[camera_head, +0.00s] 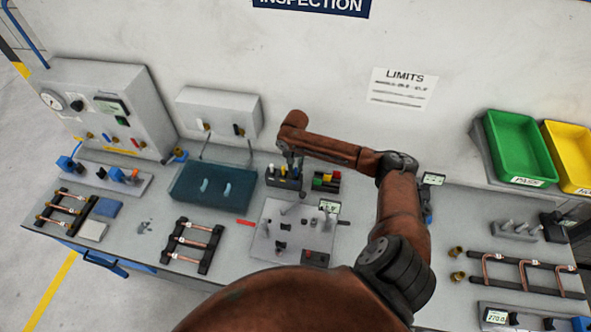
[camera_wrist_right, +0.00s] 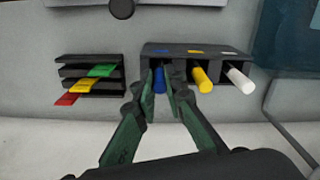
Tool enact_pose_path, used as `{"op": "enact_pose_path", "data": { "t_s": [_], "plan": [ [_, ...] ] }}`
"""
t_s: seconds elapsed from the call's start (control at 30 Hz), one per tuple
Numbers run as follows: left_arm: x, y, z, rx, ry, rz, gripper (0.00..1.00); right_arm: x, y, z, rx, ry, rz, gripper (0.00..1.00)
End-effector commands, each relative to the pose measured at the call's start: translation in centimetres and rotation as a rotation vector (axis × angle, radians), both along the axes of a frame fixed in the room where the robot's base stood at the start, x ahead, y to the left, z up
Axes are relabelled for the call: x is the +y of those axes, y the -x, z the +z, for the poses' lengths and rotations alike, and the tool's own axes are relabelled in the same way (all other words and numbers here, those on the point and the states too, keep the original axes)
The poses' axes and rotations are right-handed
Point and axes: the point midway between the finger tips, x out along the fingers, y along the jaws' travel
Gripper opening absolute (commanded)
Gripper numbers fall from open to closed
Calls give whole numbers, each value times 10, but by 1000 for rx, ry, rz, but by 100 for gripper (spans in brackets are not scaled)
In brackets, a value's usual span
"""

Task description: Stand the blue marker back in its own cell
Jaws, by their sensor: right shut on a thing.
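The black marker holder (camera_wrist_right: 215,57) stands against the back of the bench, and it also shows in the head view (camera_head: 283,183). It has blue, yellow and white labels along its top. A yellow marker (camera_wrist_right: 201,79) and a white marker (camera_wrist_right: 239,79) are in its middle and right cells. The blue marker (camera_wrist_right: 159,80) is at the left cell, by the blue label. My right gripper (camera_wrist_right: 160,73) is shut on the blue marker. Whether its lower end is seated is hidden. In the head view my right gripper (camera_head: 291,158) is above the holder. My left gripper is out of view.
A black rack with red, yellow and green tags (camera_wrist_right: 92,78) stands close beside the holder, also in the head view (camera_head: 327,182). A grey fixture plate (camera_head: 268,245) lies in front, and a dark teal case (camera_head: 212,185) lies to the left.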

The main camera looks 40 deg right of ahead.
Motion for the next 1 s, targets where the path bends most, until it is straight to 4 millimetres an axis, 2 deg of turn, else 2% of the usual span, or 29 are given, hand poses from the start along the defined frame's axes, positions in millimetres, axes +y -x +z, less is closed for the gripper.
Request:
{"op": "enact_pose_path", "data": {
  "t_s": [0.13,0.17,0.4,0.77,0.87,1.0],
  "plan": [
    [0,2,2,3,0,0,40,0,0,-3,1,-1,-1,0],
    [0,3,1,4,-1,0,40,0,0,-3,0,0,-1,12],
    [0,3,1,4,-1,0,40,0,0,-3,0,0,0,28],
    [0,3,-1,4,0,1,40,0,-1,3,-2,0,0,28],
    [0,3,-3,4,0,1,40,0,-1,16,-3,1,0,28],
    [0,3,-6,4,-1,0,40,0,-2,44,-5,1,1,28]
  ]
}}
